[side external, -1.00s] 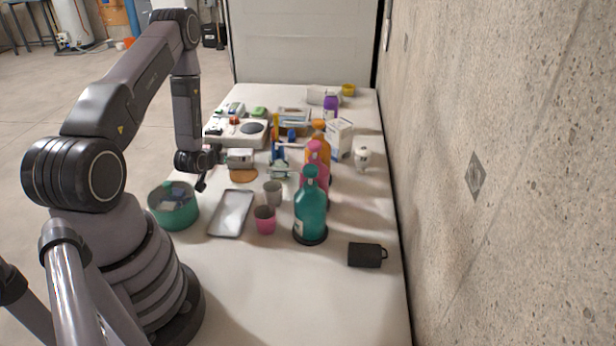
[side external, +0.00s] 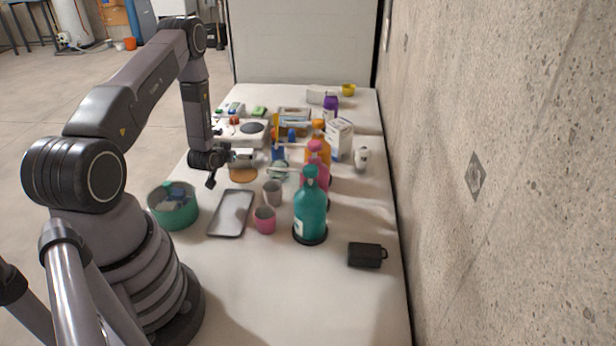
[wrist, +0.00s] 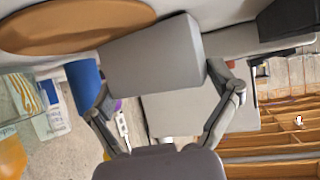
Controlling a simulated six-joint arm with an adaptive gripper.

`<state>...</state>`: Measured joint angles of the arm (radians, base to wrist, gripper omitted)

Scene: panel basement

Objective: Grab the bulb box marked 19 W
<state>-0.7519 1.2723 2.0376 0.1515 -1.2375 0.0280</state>
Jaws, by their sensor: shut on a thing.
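A plain grey-white box (wrist: 152,66) is between the two fingers of my gripper (wrist: 165,105) in the wrist view, and the fingers are shut on it. No 19 W marking can be read on its visible face. In the side external view the same box (side external: 244,155) shows small at the end of my gripper (side external: 232,156), just above or behind a brown round disc (side external: 243,175). I cannot tell whether the box is lifted. A larger white box with print (side external: 340,138) stands upright at the right; its text is too small to read.
Teal, pink and orange bottles (side external: 310,208) stand right of centre. A grey tray (side external: 231,213), a pink cup (side external: 265,220), a grey cup (side external: 272,193) and a green bowl (side external: 173,207) are in front. A white device (side external: 245,133) is behind.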

